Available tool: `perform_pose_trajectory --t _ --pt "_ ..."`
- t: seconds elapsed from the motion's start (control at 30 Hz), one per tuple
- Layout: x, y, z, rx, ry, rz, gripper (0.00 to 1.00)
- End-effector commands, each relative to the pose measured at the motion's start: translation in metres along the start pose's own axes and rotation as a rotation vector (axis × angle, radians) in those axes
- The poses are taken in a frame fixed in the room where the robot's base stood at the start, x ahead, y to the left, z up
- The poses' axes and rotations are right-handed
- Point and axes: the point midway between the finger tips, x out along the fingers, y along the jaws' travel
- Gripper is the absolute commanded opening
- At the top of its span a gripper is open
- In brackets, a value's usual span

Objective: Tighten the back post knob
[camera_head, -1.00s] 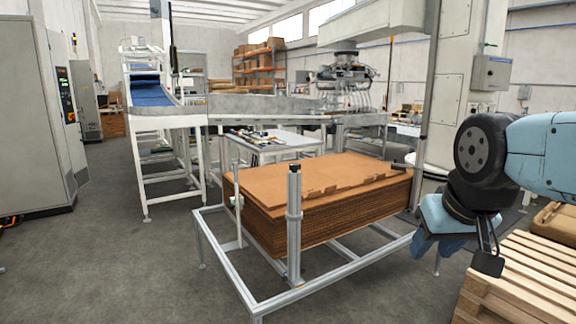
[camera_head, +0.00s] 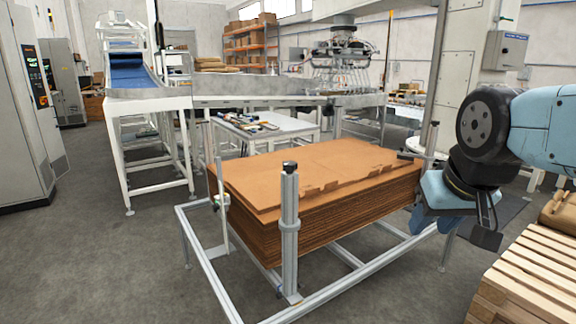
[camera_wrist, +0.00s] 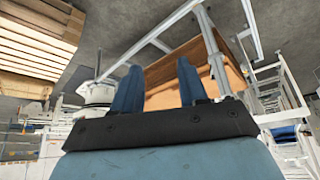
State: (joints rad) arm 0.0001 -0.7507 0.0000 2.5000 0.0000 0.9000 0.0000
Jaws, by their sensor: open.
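A stack of brown cardboard sheets (camera_head: 320,215) lies in an aluminium frame (camera_head: 345,284). A thick post (camera_head: 289,235) with a black knob (camera_head: 289,167) on top stands at its near side. A thin post (camera_head: 219,170) stands at the left corner. Another thin post (camera_head: 431,137) rises behind the right end, with a dark bar (camera_head: 411,156) near it; I cannot tell clearly which is the back post knob. My gripper (camera_head: 428,220) hangs right of the stack. In the wrist view my gripper (camera_wrist: 160,86) is open and empty, the stack (camera_wrist: 168,82) beyond its fingers.
A wooden pallet (camera_head: 525,280) stands at the right, close to my arm. A table with tools (camera_head: 262,128) and a conveyor (camera_head: 150,100) stand behind the stack. A grey cabinet (camera_head: 20,120) is at the left. The floor (camera_head: 110,265) left of the frame is clear.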

Motion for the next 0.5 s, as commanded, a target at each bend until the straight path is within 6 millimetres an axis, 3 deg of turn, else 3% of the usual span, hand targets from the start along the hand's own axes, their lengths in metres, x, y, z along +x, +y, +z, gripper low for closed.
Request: perform_pose_trajectory --t 0.13,0.27,0.37,0.5 --pt "0.0 0.0 0.0 0.0 -0.001 0.0 0.43" --pt "0.003 -0.001 -0.005 -0.003 0.008 -0.004 0.56" --pt "0.013 -0.002 -0.02 -0.008 0.04 -0.013 0.66" --pt "0.038 -0.01 -0.059 -0.026 0.13 -0.04 0.78"
